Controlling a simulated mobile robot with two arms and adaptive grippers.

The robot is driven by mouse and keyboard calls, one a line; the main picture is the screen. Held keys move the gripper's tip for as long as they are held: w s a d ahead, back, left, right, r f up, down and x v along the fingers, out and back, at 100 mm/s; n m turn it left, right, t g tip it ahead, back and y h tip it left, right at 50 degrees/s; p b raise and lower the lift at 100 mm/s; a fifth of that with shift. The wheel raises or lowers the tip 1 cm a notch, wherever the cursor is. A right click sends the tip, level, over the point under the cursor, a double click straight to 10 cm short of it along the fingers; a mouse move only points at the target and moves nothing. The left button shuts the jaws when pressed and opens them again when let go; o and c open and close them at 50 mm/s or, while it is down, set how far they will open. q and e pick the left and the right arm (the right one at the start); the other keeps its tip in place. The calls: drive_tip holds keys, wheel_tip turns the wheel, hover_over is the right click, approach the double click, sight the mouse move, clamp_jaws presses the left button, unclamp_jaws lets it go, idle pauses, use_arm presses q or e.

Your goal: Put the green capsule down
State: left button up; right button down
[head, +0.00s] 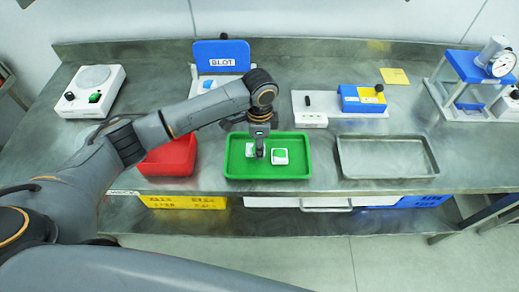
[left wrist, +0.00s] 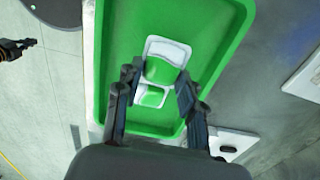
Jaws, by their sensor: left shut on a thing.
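My left gripper (head: 260,155) points down into the green tray (head: 233,172). In the left wrist view, its fingers (left wrist: 156,92) stand on either side of a small white-and-green piece, the green capsule (left wrist: 152,98), and are shut on it. The capsule is low over or on the tray (left wrist: 222,28); I cannot tell whether it touches the floor of the tray. A second white-and-green piece (head: 280,156) lies in the tray just right of the gripper; it also shows in the left wrist view (left wrist: 165,52). My right gripper (left wrist: 30,43) seems to show small at the left wrist view's edge.
A red tray (head: 170,158) stands left of the green tray, partly behind my arm. An empty metal tray (head: 388,174) is to the right. Behind are a blue BLOT stand (head: 222,50), a blue-and-yellow device (head: 362,98), a white scale (head: 90,92) and a gauge press (head: 470,68).

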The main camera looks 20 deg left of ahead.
use_arm(q)
wheel_tip(320, 180, down, 2)
drive_tip(key=shift+s+f, duration=0.1)
drive_tip(key=shift+f, duration=0.35)
use_arm(e)
drive_tip(key=shift+w+a+r, duration=0.2)
drive_tip(key=shift+w+a, duration=0.2)
drive_tip(key=shift+w, duration=0.05)
use_arm(q)
drive_tip(key=shift+f, duration=0.15)
drive_tip(key=o, duration=0.9)
drive_tip(key=shift+o, duration=0.2)
use_arm(e)
drive_tip(key=shift+d, duration=0.2)
use_arm(q)
drive_tip(key=shift+r, duration=0.25)
wheel_tip(320, 180, up, 12)
drive_tip(key=b, duration=0.1)
use_arm(e)
drive_tip(key=shift+f, duration=0.8)
use_arm(q)
drive_tip(key=shift+f, duration=0.1)
